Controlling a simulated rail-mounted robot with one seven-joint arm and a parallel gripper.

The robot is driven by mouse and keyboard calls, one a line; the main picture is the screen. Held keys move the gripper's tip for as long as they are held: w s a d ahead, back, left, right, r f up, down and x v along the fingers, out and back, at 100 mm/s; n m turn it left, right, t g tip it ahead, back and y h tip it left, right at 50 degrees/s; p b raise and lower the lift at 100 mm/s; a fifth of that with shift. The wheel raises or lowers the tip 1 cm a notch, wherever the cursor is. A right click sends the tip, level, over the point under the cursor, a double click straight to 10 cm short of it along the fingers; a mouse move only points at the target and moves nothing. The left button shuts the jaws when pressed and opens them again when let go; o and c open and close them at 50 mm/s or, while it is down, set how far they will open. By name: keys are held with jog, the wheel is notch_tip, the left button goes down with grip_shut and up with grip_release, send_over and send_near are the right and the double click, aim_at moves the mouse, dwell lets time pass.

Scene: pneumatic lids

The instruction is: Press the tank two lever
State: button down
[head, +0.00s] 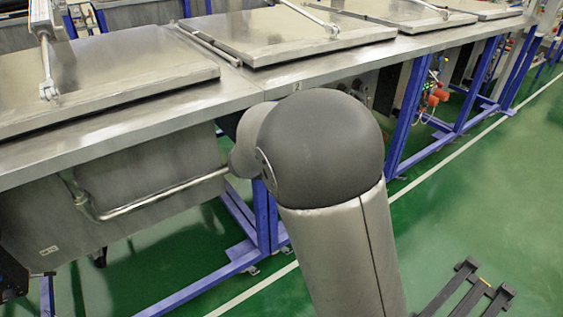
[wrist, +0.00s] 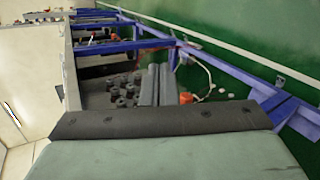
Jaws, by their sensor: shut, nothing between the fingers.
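I cannot make out the tank two lever for certain in either view. A tank lid (head: 290,37) with a rod on top is the second one along the steel bench, and a small mark (head: 296,84) sits on the bench edge in front of it. My arm hides part of the bench front just below that edge. In the wrist view my gripper (wrist: 158,68) shows its two grey fingers side by side, shut and empty. In the head view my gripper is hidden behind my arm.
The first lid (head: 100,80) lies at the left, with a bent pipe (head: 150,200) below the bench. Blue legs (head: 408,120) stand under the bench. A red-orange part (wrist: 187,97) with a pale cable is under the frame. The green floor (head: 490,190) at the right is mostly open.

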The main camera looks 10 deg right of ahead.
jog(key=w+a+f+n+t+h+b, duration=0.1)
jog(key=w+a+f+n+t+b, duration=0.3)
jog(key=w+a+t, duration=0.3)
jog(key=w+a+f, duration=0.1)
jog(key=w+a, duration=0.2)
jog(key=a, duration=0.2)
jog(key=shift+w+n+t+b, duration=0.15)
jog(key=shift+n+t+b, duration=0.15)
jog(key=shift+b, duration=0.05)
jog(key=b+x, duration=0.1)
jog(key=x, duration=0.9)
